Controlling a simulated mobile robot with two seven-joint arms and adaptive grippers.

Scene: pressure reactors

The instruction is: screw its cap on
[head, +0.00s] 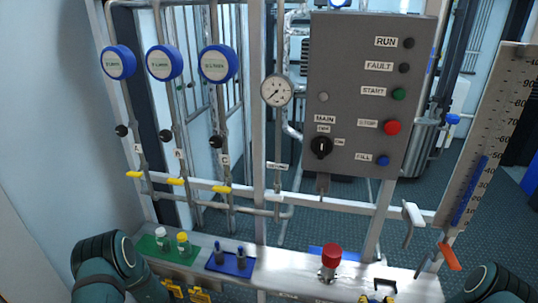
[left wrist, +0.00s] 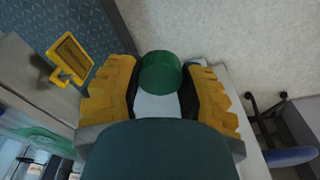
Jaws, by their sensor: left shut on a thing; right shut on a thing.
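A green round cap-like piece (left wrist: 160,73) sits between the yellow fingers of my left gripper (left wrist: 161,88) in the left wrist view. The fingers are shut on it. A pale surface shows below it; I cannot tell if that is part of the held piece. In the head view my left gripper (head: 186,291) is low at the bottom edge, and the green piece cannot be made out.
The steel bench (head: 285,268) carries a green tray (head: 150,246) with two small bottles, a blue tray (head: 240,269) with two dark vials, and a red-topped fitting (head: 331,257). Behind stand pipes, gauges and a grey control panel (head: 350,95). An orange-handled valve (head: 449,256) is at right.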

